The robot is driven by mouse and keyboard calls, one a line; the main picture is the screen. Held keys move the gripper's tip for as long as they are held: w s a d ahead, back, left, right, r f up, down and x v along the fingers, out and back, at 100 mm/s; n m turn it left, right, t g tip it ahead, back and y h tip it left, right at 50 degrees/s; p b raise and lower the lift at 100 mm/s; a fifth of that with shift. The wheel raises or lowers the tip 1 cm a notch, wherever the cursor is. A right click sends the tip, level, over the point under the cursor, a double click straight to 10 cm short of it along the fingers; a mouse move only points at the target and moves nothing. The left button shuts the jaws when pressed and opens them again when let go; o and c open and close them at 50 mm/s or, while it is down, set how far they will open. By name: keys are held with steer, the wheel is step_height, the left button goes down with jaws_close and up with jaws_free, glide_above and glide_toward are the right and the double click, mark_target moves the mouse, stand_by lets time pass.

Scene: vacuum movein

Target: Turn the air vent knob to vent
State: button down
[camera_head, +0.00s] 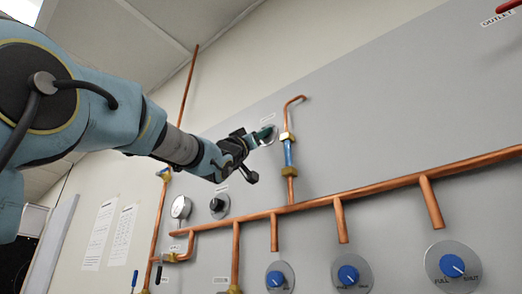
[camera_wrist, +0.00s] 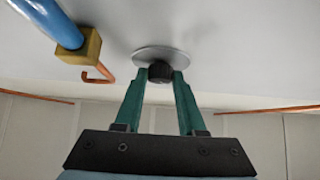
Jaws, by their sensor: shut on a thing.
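The air vent knob (camera_wrist: 160,73) is a small dark knob on a round grey plate (camera_wrist: 160,54) fixed to the wall panel. In the wrist view my gripper (camera_wrist: 162,77) has its two green fingers on either side of the knob, shut on it. In the head view my gripper (camera_head: 264,135) reaches the panel at the same round plate (camera_head: 269,140), and the fingers hide most of the knob. The knob's pointer and markings cannot be read in either view.
A blue valve (camera_head: 289,153) on a hooked copper pipe stands just right of my gripper. A long copper pipe (camera_head: 380,187) crosses below. Several blue knobs (camera_head: 348,274) sit along the bottom. A black knob (camera_head: 218,206) and a gauge (camera_head: 181,207) are lower left.

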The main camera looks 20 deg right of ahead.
steer(key=shift+w+a+r+m+g+y+p, duration=0.2)
steer(key=shift+m+g+y+p, duration=0.65)
steer(key=shift+m+g, duration=2.8)
steer(key=shift+w+a+r+m+g+y+p, duration=0.2)
steer(key=shift+m+g+y+p, duration=0.6)
steer(key=shift+m+g, duration=2.8)
steer(key=shift+w+d+r+m+g+y+p, duration=0.3)
steer(key=shift+m+g+p, duration=1.2)
steer(key=shift+m, duration=3.85)
steer(key=shift+a+f+g+y+b, duration=0.1)
steer(key=shift+a+g+y+b, duration=0.2)
steer(key=shift+g+y, duration=0.2)
steer(key=c, duration=0.5)
jaws_free()
steer(key=shift+t, duration=0.25)
steer(key=b+v, duration=0.1)
steer(key=v, duration=0.9)
steer(key=shift+a, duration=0.35)
